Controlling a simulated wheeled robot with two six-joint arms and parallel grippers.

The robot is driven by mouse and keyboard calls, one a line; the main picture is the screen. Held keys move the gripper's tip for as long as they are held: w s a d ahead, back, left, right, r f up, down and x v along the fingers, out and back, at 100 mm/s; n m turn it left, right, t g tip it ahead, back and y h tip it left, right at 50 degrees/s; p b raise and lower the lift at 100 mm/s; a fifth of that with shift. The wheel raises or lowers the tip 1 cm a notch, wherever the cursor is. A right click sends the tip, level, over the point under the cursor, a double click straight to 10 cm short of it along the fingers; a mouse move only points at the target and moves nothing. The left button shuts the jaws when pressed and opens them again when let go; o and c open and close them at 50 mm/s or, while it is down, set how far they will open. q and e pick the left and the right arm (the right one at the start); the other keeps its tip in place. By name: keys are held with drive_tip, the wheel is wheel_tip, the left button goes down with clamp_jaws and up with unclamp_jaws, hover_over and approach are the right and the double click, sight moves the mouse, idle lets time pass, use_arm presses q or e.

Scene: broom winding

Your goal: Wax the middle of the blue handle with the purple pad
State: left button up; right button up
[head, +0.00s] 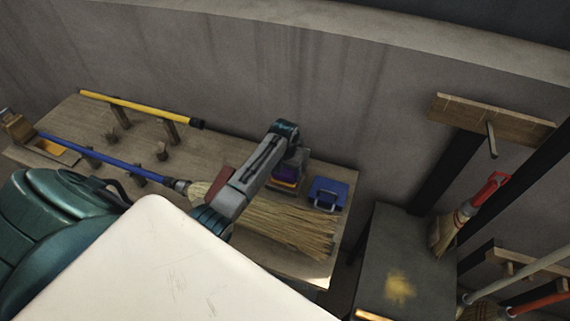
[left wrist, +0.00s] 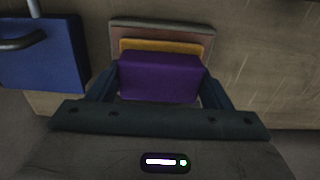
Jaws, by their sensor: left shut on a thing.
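The purple pad (head: 287,173) is at the right part of the workbench, under my left gripper (head: 295,165). In the left wrist view the purple pad (left wrist: 160,78) sits between the two dark fingers of my left gripper (left wrist: 160,88), which is shut on it. A yellow-orange pad (left wrist: 160,46) lies just beyond it in a shallow tray (left wrist: 160,27). The blue handle (head: 105,158) lies lengthwise along the bench, raised on wooden supports. Its straw broom head (head: 285,228) is at the right end, partly behind my arm. My right gripper is not in view.
A blue box with a grey handle (head: 327,194) stands right of the pads. A yellow handle (head: 135,106) rests on posts at the back of the bench (head: 75,108). A dark stand (head: 400,250) and hanging brooms (head: 470,208) are at the right.

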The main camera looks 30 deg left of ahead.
sight(285, 171)
use_arm(q)
drive_tip(key=shift+s, duration=0.1)
drive_tip(key=shift+r, duration=3.5)
